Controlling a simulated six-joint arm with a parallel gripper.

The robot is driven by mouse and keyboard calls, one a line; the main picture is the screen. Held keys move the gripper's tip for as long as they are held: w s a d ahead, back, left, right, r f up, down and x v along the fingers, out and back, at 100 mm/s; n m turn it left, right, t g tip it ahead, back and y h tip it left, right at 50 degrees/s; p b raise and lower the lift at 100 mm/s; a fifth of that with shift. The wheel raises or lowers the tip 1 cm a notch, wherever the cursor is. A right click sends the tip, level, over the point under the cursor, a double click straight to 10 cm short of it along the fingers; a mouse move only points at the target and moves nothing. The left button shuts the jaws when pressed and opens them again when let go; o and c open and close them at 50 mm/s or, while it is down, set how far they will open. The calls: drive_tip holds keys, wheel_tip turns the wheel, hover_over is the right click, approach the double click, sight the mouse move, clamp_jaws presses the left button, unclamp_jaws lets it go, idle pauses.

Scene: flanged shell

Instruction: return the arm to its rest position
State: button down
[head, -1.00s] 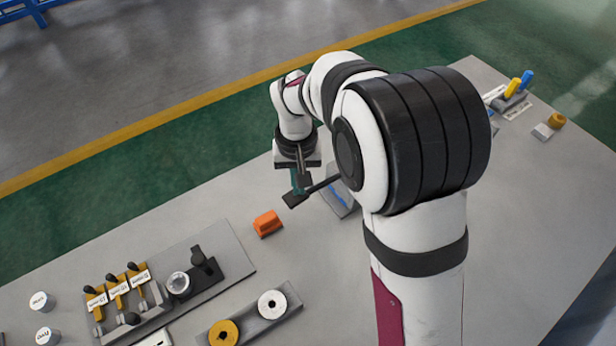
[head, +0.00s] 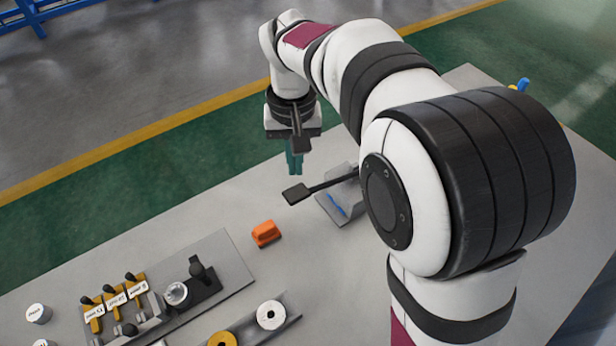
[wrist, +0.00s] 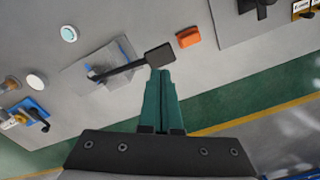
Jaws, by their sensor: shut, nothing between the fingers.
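My arm is white with black bands and reaches over the grey table (head: 180,212) in the head view. My gripper (head: 296,172) has teal fingers that point down above the table, toward its far edge. In the wrist view the fingers of my gripper (wrist: 160,75) lie together with nothing between them. A black paddle-ended tool (head: 296,194) rests in a grey holder (head: 332,208) below and to the right of the fingers. In the wrist view the paddle end (wrist: 160,55) shows just beyond the fingertips; they look apart from it.
An orange block (head: 265,233) sits left of the holder. A grey plate with yellow-handled fixtures (head: 115,298) and a tray with a white ring (head: 271,314) stand front left. My arm hides much of the table's right side. The far left table is clear.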

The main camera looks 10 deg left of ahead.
idle(0.3)
drive_tip(key=s+d+m+y, duration=0.1)
drive_tip(key=s+d+m, duration=0.3)
drive_tip(key=s+d, duration=0.4)
drive_tip(key=s+d+m, duration=0.4)
drive_tip(key=s+d, duration=0.4)
drive_tip(key=s, duration=0.6)
drive_tip(key=shift+s+d+f+m+y, duration=0.25)
drive_tip(key=shift+f+m+y, duration=0.05)
drive_tip(key=shift+y, duration=0.1)
